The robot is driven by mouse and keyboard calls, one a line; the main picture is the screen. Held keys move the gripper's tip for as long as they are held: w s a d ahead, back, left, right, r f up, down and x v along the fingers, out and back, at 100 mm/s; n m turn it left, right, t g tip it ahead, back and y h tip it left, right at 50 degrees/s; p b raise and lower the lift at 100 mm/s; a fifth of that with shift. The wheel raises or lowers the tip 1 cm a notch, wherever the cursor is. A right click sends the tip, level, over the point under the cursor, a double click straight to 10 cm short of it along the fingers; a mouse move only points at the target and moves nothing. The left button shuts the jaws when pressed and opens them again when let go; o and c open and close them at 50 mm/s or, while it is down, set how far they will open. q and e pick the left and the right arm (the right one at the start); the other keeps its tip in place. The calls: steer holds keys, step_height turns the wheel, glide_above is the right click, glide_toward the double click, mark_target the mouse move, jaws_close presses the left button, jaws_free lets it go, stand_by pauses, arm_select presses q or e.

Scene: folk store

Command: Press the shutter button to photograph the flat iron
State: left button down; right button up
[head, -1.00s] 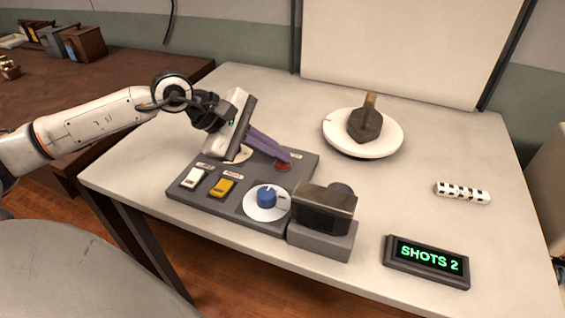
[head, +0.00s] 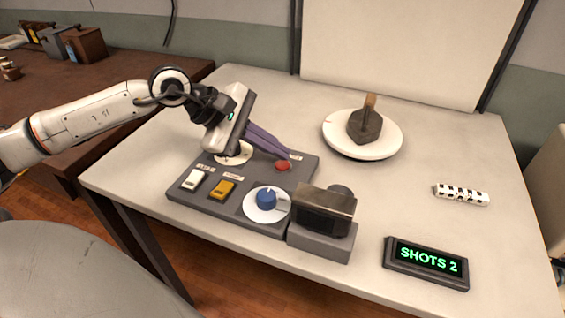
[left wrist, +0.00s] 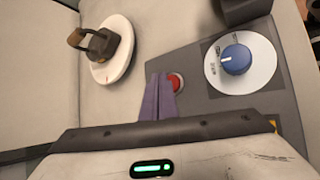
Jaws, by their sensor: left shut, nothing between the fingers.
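The flat iron (head: 365,127), dark with a brown handle, stands on a round white turntable (head: 337,147) in front of the backdrop. The red shutter button (head: 283,166) is on the grey control panel (head: 236,212). My left gripper (head: 287,155) is shut and empty, with its purple fingertips close above the button. In the left wrist view the fingertips (left wrist: 159,78) are beside the red button (left wrist: 176,82) and partly cover it. Whether they touch it I cannot tell. The camera (head: 324,209) stands on a block at the panel's right end. My right gripper is out of view.
The panel also carries a white switch (head: 193,179), a yellow switch (head: 222,189) and a blue dial (head: 266,197). A display (head: 427,262) reads "SHOTS 2". A black-and-white patterned bar (head: 461,194) lies at the right. The table's right part is mostly clear.

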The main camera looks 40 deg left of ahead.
mark_target(276, 165)
arm_select(q)
steer(key=shift+r, duration=0.1)
steer(key=shift+r+p, duration=1.25)
steer(key=shift+r, duration=1.2)
